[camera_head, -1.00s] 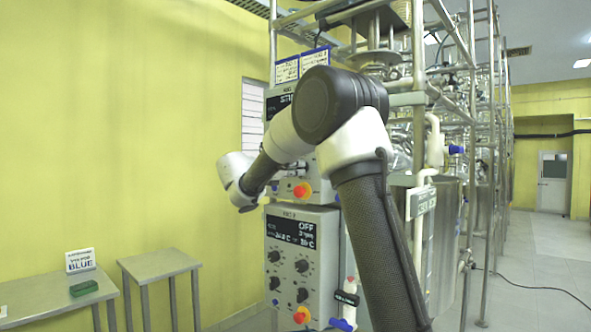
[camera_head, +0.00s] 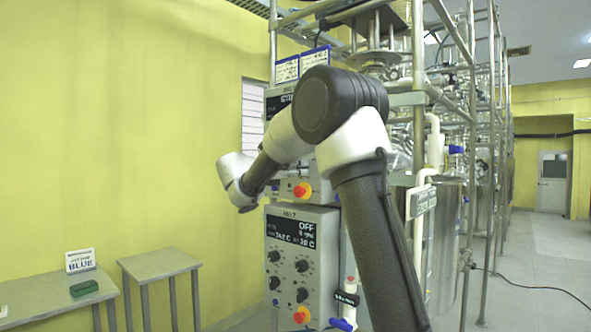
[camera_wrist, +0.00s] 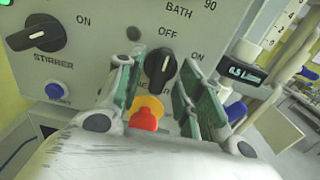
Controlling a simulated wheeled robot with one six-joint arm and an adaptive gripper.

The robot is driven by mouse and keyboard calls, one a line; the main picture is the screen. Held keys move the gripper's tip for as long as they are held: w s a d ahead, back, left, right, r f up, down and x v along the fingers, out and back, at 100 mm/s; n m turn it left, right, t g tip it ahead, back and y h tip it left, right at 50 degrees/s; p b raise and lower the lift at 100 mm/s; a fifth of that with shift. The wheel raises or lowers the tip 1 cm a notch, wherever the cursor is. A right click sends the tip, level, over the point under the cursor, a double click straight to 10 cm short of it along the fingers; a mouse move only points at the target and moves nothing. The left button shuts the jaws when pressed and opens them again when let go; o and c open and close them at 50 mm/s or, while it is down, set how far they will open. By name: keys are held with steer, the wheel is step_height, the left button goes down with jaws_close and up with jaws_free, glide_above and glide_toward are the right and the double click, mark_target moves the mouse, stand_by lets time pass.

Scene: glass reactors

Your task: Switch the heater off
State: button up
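In the wrist view my gripper (camera_wrist: 162,90) has its two green-padded fingers spread, one on each side of a black rotary knob (camera_wrist: 159,66). Gaps show between knob and pads, so it looks untouched. The knob's top points up towards the "OFF" mark, with "ON" to its right.
A second knob (camera_wrist: 36,33), marked for the stirrer, and a blue button (camera_wrist: 55,91) sit left on the same panel. A lower control box (camera_head: 301,262) has its display showing "OFF". Pipes and glass stand right. Two low tables (camera_head: 160,262) stand left.

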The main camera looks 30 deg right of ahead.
steer(key=v, duration=1.2)
stand_by(0.3)
